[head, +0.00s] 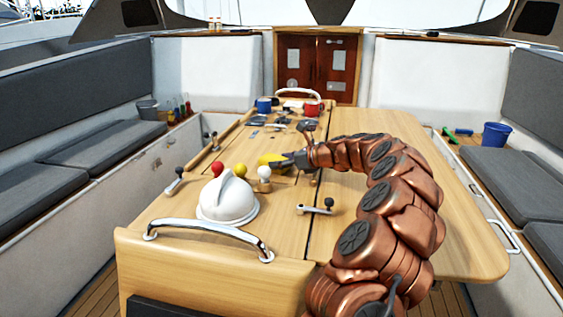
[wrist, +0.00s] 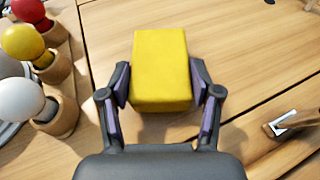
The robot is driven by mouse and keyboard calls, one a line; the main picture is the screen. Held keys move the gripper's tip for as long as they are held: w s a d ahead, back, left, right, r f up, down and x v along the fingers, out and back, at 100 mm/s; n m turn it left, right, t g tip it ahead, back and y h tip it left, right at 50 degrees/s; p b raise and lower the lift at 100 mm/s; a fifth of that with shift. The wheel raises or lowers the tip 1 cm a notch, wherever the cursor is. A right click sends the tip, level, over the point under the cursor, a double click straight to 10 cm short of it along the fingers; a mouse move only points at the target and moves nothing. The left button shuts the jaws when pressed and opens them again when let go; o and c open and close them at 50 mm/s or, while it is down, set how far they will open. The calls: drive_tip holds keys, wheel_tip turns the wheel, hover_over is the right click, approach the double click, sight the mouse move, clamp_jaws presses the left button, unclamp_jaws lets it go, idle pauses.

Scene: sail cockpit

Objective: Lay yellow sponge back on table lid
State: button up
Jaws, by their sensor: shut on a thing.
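The yellow sponge (wrist: 160,65) is a small block between the two fingers of my gripper (wrist: 162,105) in the wrist view. The fingers press on its left and right sides. In the head view the sponge (head: 270,158) shows partly, at the tip of my gripper (head: 287,160), low over the wooden table lid (head: 225,150). Whether it touches the lid or hangs just above it, I cannot tell. In the wrist view the lid (wrist: 110,25) lies under the sponge.
Red (head: 217,169), yellow (head: 240,171) and white (head: 264,172) balls on wooden holders stand close left of the sponge, behind a white dome (head: 228,199). The right table leaf (head: 450,210) is clear beyond my arm.

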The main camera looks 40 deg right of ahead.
drive_tip(key=o, duration=0.9)
drive_tip(key=shift+f, duration=0.1)
drive_tip(key=shift+o, duration=0.2)
drive_tip(key=shift+s+d+r, duration=0.1)
drive_tip(key=shift+s+r, duration=0.1)
drive_tip(key=v, duration=1.1)
drive_tip(key=shift+s+r+b, duration=0.15)
drive_tip(key=shift+s+b, duration=0.15)
